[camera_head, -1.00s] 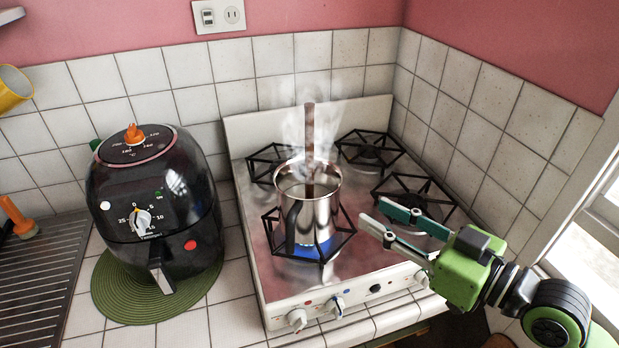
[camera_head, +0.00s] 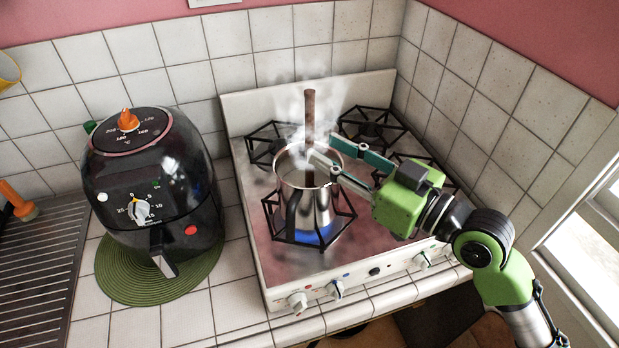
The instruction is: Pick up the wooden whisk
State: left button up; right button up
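The wooden whisk's brown handle (camera_head: 309,112) stands upright out of a steaming metal pot (camera_head: 320,215) on the stove's front left burner. Its lower end is hidden inside the pot. My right gripper (camera_head: 322,150) comes in from the right at the height of the pot's rim. Its two fingers are spread apart. The fingertips are close to the handle, one near its front and one to its right; steam blurs whether they touch it. My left gripper is not in view.
The stove (camera_head: 282,262) has blue flame under the pot and black grates on the other burners. A black air fryer (camera_head: 150,185) stands left on a green round mat (camera_head: 118,285). Tiled walls close off the back and right. A draining rack (camera_head: 35,270) is at far left.

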aim_at(313, 146)
jog(key=p+x, duration=0.2)
jog(key=x, duration=0.2)
jog(key=shift+a+p, duration=0.15)
jog(key=shift+p, duration=0.15)
jog(key=shift+w+a+f, duration=0.2)
jog(key=shift+a, duration=0.1)
jog(key=shift+f, duration=0.1)
grip_shut()
